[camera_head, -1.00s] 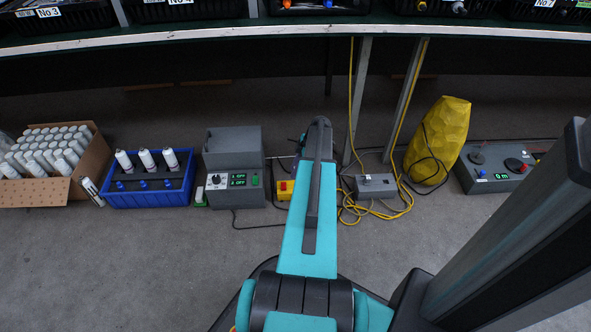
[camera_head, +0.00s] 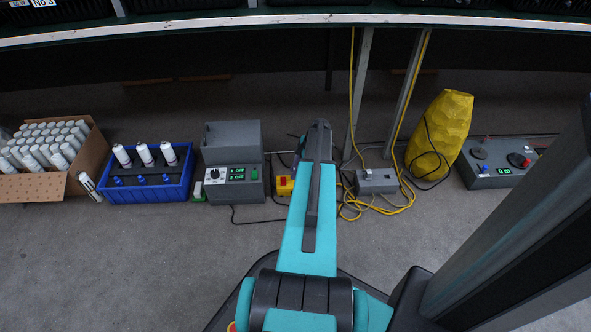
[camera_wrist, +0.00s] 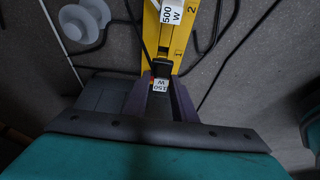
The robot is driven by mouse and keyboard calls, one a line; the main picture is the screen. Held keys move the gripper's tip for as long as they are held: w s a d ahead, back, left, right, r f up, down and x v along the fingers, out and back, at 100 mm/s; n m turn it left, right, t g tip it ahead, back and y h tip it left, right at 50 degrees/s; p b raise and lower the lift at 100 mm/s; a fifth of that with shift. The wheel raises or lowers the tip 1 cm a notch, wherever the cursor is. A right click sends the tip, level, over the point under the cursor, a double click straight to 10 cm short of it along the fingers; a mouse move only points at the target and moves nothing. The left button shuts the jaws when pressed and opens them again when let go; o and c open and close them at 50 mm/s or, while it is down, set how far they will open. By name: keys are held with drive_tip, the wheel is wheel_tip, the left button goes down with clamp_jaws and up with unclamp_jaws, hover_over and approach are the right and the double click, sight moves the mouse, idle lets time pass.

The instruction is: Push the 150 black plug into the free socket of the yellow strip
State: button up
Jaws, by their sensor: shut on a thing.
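The black 150 plug (camera_wrist: 161,69), with a white 150 W label, sits between the fingers of my gripper (camera_wrist: 161,84) in the wrist view; the gripper is shut on it. The plug's front end lies over the yellow strip (camera_wrist: 177,65), close to the number 1. I cannot tell whether it touches the strip or sits in a socket. A white 500 W label (camera_wrist: 168,14) lies on the strip farther up, near the number 2.
A grey socket box (camera_head: 376,182) with yellow cable, a yellow bag (camera_head: 441,135) and a grey control box (camera_head: 497,165) stand right. Dark cables run beside the strip. The front floor is clear.

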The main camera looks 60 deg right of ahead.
drive_tip(key=shift+f, duration=0.9)
drive_tip(key=shift+f, duration=1.2)
idle(3.0)
drive_tip(key=o, duration=1.1)
drive_tip(key=shift+r, duration=0.15)
drive_tip(key=shift+r+p, duration=1.65)
drive_tip(key=shift+r, duration=1.75)
drive_tip(key=shift+s, duration=0.2)
